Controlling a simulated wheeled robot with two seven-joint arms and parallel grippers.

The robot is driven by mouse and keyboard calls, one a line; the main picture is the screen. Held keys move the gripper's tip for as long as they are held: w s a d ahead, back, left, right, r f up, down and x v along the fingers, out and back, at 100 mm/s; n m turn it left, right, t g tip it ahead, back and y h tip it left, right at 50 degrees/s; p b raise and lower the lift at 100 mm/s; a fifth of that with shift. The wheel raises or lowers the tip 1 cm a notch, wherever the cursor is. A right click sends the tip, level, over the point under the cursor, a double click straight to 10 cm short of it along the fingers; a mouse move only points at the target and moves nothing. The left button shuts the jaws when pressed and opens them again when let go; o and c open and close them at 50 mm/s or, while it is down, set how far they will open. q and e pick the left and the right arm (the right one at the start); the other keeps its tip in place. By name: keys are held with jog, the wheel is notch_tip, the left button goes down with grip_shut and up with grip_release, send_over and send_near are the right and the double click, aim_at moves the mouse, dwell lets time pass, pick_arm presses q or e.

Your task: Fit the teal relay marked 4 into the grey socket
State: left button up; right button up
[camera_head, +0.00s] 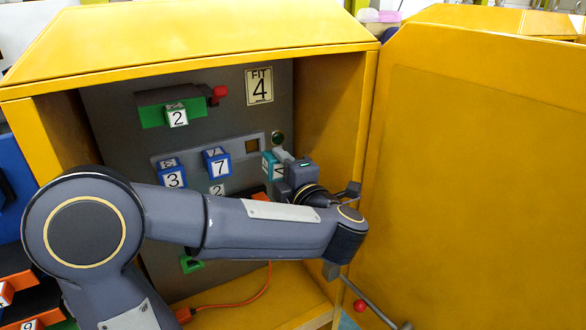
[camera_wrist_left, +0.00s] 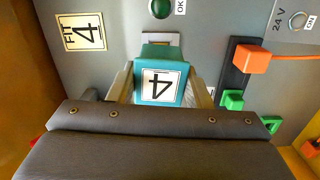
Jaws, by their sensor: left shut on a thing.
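My left gripper (camera_head: 285,168) is shut on the teal relay (camera_head: 267,166); in the left wrist view its fingers grip the relay (camera_wrist_left: 161,87) from both sides. The white label with a black 4 faces that camera. The relay is in front of the panel, close to the grey socket strip (camera_head: 240,142). The strip's dark square opening (camera_head: 252,146) shows empty in the head view, just above and left of the relay. In the wrist view, a light grey edge (camera_wrist_left: 160,37) shows just beyond the relay; the gap between them is hard to judge. My right gripper is not in view.
Blue relays marked 3 (camera_head: 172,178) and 7 (camera_head: 217,163) sit left of the opening. A FIT 4 sign (camera_head: 259,86) is above and a green lamp (camera_head: 278,138) to the right. The yellow cabinet's side wall and open door (camera_head: 470,180) stand close on the right.

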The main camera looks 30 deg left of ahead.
aim_at(265, 158)
pick_arm(q)
jog(key=shift+s+n+g+y, duration=0.3)
jog(key=shift+s+n+g, duration=0.2)
jog(key=shift+n, duration=0.3)
jog(key=shift+p+x, duration=0.3)
jog(key=shift+x, duration=0.65)
jog(key=shift+p+x, duration=0.4)
jog(key=shift+x, duration=1.4)
jog(key=shift+w+a+f, duration=0.1)
jog(key=shift+a, duration=0.05)
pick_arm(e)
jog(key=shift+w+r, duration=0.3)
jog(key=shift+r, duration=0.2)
pick_arm(q)
jog(key=shift+w+a, duration=0.1)
jog(key=shift+a, duration=0.1)
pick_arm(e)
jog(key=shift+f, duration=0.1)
pick_arm(q)
jog(key=shift+d+b, duration=0.2)
jog(key=shift+b, duration=0.3)
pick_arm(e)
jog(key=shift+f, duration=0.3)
pick_arm(q)
jog(key=shift+x, duration=0.85)
jog(key=shift+a, duration=0.1)
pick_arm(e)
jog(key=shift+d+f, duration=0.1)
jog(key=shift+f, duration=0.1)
